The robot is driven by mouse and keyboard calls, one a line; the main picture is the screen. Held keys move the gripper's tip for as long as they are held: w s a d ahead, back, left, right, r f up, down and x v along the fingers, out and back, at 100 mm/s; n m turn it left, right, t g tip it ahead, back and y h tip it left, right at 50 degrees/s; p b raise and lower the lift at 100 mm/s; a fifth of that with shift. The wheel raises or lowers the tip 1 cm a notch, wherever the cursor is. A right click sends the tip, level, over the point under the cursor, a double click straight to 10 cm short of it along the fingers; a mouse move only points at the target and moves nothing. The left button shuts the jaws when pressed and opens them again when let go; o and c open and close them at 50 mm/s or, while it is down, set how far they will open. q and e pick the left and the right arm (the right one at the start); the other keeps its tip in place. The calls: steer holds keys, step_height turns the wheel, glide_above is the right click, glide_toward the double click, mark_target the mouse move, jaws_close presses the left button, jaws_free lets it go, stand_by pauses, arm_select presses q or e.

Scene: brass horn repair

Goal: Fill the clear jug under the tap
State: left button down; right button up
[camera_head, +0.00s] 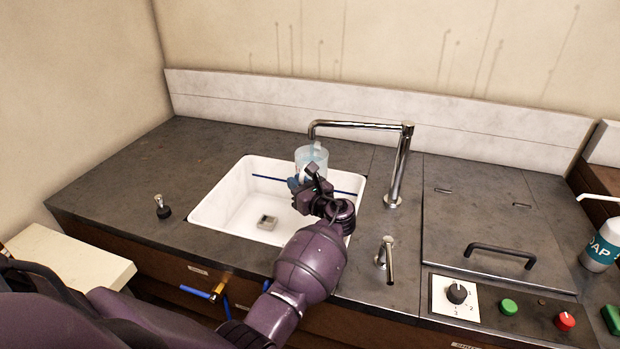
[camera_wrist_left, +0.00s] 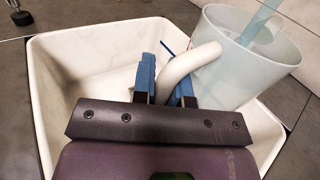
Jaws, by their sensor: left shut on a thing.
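The clear jug (camera_head: 312,158) is under the spout of the chrome tap (camera_head: 400,160), over the right part of the white sink. My left gripper (camera_head: 307,183) is shut on its handle. In the left wrist view the two blue fingers (camera_wrist_left: 165,82) close around the white handle (camera_wrist_left: 192,62), and the jug (camera_wrist_left: 240,65) stands beyond them to the right. A pale blue stream of water (camera_wrist_left: 262,20) comes down into the jug's mouth. The water level inside is hard to tell. My right gripper is not in view.
The white sink (camera_head: 225,205) has a drain at its bottom and a blue line along its inner wall. A chrome lever (camera_head: 387,258) stands right of the sink. A lidded panel, a knob (camera_head: 457,292) and a soap bottle (camera_head: 600,250) are farther right. The counter left of the sink is mostly clear.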

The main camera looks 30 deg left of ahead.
arm_select(q)
steer(key=s+d+r+p, duration=0.1)
steer(key=s+d+p, duration=0.1)
steer(key=s+p, duration=0.5)
steer(key=shift+s+d+r, duration=0.15)
steer(key=shift+s+d, duration=0.25)
steer(key=shift+s, duration=1.9)
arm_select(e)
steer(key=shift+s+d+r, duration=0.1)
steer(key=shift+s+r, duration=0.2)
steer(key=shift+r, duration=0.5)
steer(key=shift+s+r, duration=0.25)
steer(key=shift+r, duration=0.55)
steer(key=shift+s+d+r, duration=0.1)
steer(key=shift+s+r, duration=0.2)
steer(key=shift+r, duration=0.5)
